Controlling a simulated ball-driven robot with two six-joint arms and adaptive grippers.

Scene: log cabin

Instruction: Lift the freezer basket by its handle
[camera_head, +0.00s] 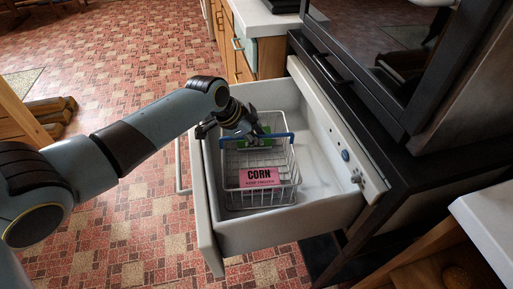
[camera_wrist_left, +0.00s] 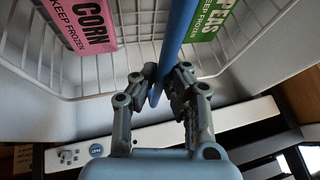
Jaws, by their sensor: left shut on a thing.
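The white wire freezer basket (camera_head: 232,200) is inside the pulled-out freezer drawer (camera_head: 262,238). Its blue handle (camera_head: 275,136) stands up across the top and shows as a blue bar in the left wrist view (camera_wrist_left: 179,35). A pink CORN card (camera_head: 259,178) is on the near side, and a green PEAS card (camera_wrist_left: 209,19) is on the other side. My left gripper (camera_head: 240,130) is shut on the handle; the wrist view shows its fingers (camera_wrist_left: 160,84) on either side of the bar. I cannot tell whether the basket touches the drawer floor. My right gripper is not in view.
The drawer's front panel (camera_head: 207,205) stands left of the basket. Bare drawer floor lies to the basket's right. The dark freezer cabinet (camera_head: 365,105) rises at right. A wooden cabinet (camera_head: 232,45) stands behind. Tiled floor (camera_head: 135,225) is open at left.

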